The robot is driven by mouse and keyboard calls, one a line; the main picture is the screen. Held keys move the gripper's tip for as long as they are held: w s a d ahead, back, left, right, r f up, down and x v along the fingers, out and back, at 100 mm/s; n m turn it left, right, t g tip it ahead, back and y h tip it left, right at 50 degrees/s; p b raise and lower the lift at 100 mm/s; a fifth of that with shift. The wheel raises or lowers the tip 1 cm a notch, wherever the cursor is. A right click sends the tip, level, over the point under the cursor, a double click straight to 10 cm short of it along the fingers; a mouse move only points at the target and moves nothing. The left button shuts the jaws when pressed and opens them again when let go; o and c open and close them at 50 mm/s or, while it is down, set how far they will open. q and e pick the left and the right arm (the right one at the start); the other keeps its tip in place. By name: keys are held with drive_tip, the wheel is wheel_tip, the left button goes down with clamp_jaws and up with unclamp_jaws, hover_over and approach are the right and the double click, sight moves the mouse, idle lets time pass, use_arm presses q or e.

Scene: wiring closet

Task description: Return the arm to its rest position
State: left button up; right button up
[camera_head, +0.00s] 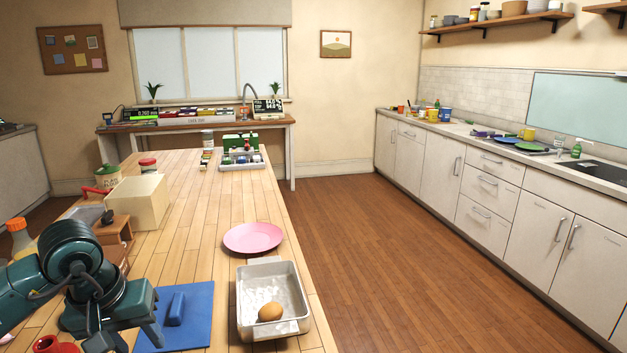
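My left arm comes in from the lower left. Its dark green gripper (128,338) points down over the near left of the wooden table (190,220), beside a blue board (196,312). Its two fingers stand apart and I see nothing held between them; the tips are near the bottom edge of the view. My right arm and gripper are not in view.
A metal tray (245,308) with a brown egg (271,311) sits right of the blue board. A pink plate (253,237) lies beyond it. A cream box (136,201), wooden grinder (114,230) and red object (54,345) stand near the arm. The middle tabletop is clear.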

use_arm(q)
drive_tip(key=s+d+f+n+g+h, duration=0.2)
drive_tip(key=d+h, duration=0.2)
drive_tip(key=d, duration=0.4)
drive_tip(key=s+d+f+n+g+h, duration=0.1)
drive_tip(key=s+d+f+n+h, duration=0.2)
drive_tip(key=d, duration=0.5)
drive_tip(key=d+r+n+t+h, duration=0.6)
drive_tip(key=n+h, duration=0.6)
drive_tip(key=n, duration=0.4)
drive_tip(key=w+a+f+n+t+y, duration=0.1)
drive_tip(key=a+f+n+t+y, duration=0.35)
drive_tip(key=n, duration=1.05)
drive_tip(key=w+a+f+n+t+y, duration=0.2)
drive_tip(key=f+n+t+y, duration=0.4)
drive_tip(key=n, duration=0.8)
drive_tip(key=s+a+f+n+g+y, duration=0.1)
drive_tip(key=s+f+n+g+y, duration=0.1)
drive_tip(key=s+f+n, duration=0.3)
drive_tip(key=s+a+f+n+g+y, duration=0.1)
drive_tip(key=s+f+n+g+y, duration=0.2)
drive_tip(key=s+f+n, duration=0.3)
wheel_tip(320, 180, down, 5)
drive_tip(key=n+y, duration=0.1)
drive_tip(key=n, duration=0.4)
drive_tip(key=shift+a+g, duration=0.3)
drive_tip(key=shift+g, duration=0.05)
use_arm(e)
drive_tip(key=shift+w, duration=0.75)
